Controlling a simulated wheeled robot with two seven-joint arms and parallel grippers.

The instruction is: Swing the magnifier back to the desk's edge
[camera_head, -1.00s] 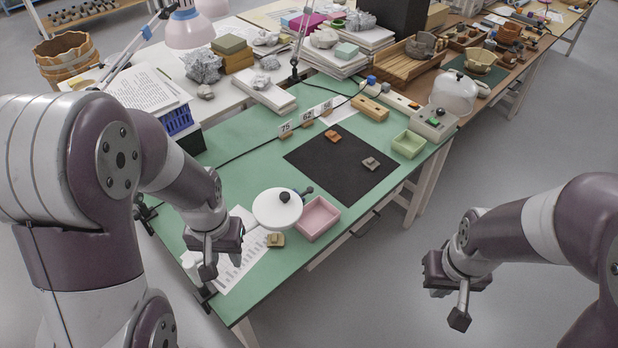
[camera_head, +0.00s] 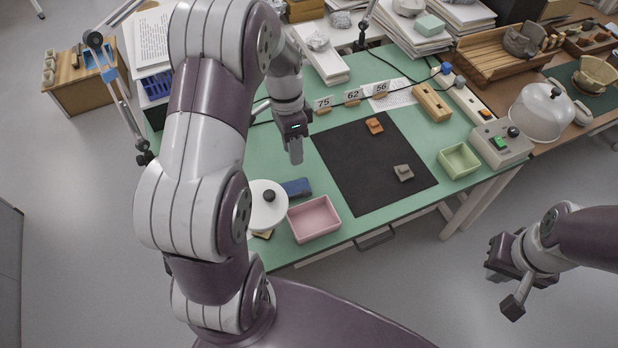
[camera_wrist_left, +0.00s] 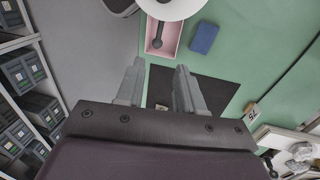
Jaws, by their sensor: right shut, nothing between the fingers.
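A white round disc with a dark knob, apparently the magnifier head (camera_head: 262,217), is over the desk's front left part, beside the pink tray (camera_head: 314,219). It also shows at the top of the left wrist view (camera_wrist_left: 172,8), with a dark ball-ended rod by it. Its support is hidden behind my left arm in the head view. My left gripper (camera_head: 296,156) is above the green desk (camera_head: 395,205), behind the disc and near the black mat's left edge. Its fingers (camera_wrist_left: 160,66) stand apart and empty. My right gripper (camera_head: 513,306) is shut and empty, off the desk at right.
A blue block (camera_head: 297,187) lies behind the pink tray. The black mat (camera_head: 360,175) bears two small sherds. Number cards, a green tray (camera_head: 459,160) and a glass dome (camera_head: 541,112) stand further back and right.

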